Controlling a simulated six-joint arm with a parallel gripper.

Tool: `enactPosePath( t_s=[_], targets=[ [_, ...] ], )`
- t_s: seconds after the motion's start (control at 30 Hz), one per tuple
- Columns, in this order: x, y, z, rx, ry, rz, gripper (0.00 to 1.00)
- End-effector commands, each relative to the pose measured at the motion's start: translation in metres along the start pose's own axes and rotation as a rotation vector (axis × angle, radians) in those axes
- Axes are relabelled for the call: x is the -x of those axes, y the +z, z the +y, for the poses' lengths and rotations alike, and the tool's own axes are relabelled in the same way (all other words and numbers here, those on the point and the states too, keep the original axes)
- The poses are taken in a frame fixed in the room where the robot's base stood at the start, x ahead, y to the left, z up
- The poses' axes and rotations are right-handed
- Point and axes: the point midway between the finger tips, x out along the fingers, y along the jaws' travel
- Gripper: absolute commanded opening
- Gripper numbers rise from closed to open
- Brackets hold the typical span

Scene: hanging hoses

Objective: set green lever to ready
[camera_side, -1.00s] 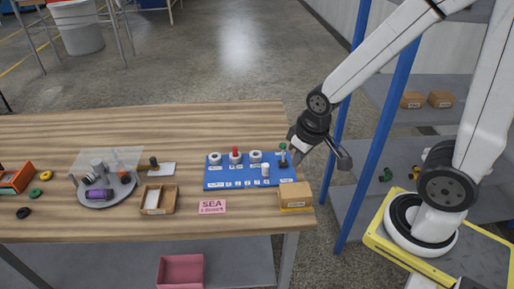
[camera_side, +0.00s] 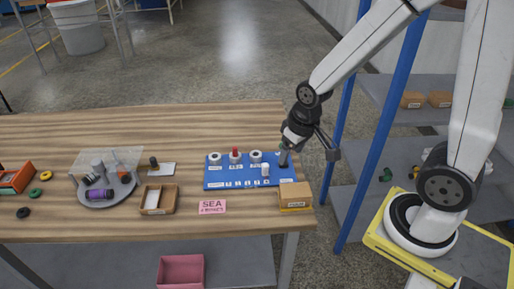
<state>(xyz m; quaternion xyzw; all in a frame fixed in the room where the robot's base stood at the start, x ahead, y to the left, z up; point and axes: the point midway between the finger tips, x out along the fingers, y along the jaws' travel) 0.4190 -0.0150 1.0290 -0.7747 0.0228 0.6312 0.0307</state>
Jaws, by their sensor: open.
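A blue panel (camera_side: 222,179) lies near the right end of the wooden table, with several round white dials, a red-topped lever (camera_side: 235,154) and a white knob (camera_side: 265,169) on it. The green lever stands at the panel's right end. Its green top is now mostly hidden by my gripper, and its setting is too small to read. My gripper (camera_side: 284,160) is open and points down at the green lever's place. I cannot tell whether it touches the lever.
A cardboard box (camera_side: 295,195) sits just in front of the panel's right end. A pink SEA card (camera_side: 212,206), a wooden tray (camera_side: 173,199) and a round grey tray (camera_side: 122,194) lie to the left. A blue shelf post (camera_side: 381,125) stands right of the table.

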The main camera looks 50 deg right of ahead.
Motion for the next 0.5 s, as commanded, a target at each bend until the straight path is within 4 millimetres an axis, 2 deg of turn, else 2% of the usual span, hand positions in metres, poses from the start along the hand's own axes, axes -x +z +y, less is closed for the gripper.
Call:
enactPosePath(
  t_s=[0.27,0.5],
  targets=[
    [-0.03,-0.05,0.04,-0.166,-0.016,-0.059,0.75],
    [-0.064,-0.086,0.085,-0.314,-0.047,-0.101,0.75]
  ],
)
